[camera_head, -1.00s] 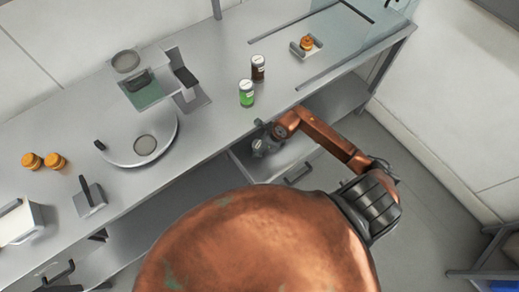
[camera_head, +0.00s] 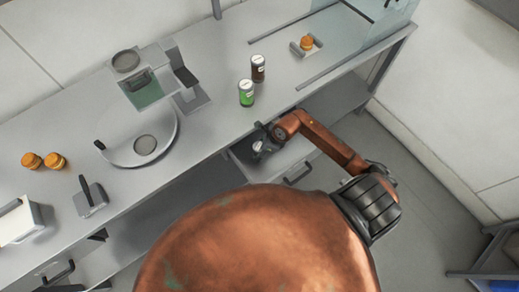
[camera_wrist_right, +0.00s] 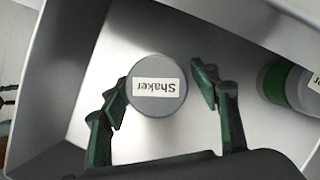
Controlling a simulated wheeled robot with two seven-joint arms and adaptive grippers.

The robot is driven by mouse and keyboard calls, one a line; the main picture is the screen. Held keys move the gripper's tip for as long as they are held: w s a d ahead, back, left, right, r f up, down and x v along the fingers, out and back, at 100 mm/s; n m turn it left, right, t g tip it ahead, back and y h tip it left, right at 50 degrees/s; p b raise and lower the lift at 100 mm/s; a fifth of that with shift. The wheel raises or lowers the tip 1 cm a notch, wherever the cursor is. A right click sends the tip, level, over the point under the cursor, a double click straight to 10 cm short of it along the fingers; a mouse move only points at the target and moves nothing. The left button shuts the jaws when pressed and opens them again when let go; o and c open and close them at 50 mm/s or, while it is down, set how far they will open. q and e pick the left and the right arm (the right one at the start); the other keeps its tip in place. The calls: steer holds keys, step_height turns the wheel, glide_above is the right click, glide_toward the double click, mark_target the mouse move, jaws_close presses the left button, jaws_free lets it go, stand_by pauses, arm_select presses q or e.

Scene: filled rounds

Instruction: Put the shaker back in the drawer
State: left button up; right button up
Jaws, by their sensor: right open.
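The shaker (camera_wrist_right: 157,86) stands in the open drawer (camera_head: 241,152), its grey round top with the "Shaker" label facing up in the right wrist view. In the head view the shaker (camera_head: 258,146) shows as a small pale shape inside the drawer. My right gripper (camera_wrist_right: 165,93) is open, with one dark green finger on each side of the shaker. In the head view the right gripper (camera_head: 262,138) is at the drawer, partly hidden by its own arm. My left gripper is not in view.
A green-labelled jar (camera_head: 247,93) and a brown jar (camera_head: 258,68) stand on the counter above the drawer. A green and grey container (camera_wrist_right: 283,85) shows at the right of the wrist view.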

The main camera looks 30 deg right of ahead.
steer(key=v, duration=1.2)
steer(key=shift+r, duration=0.1)
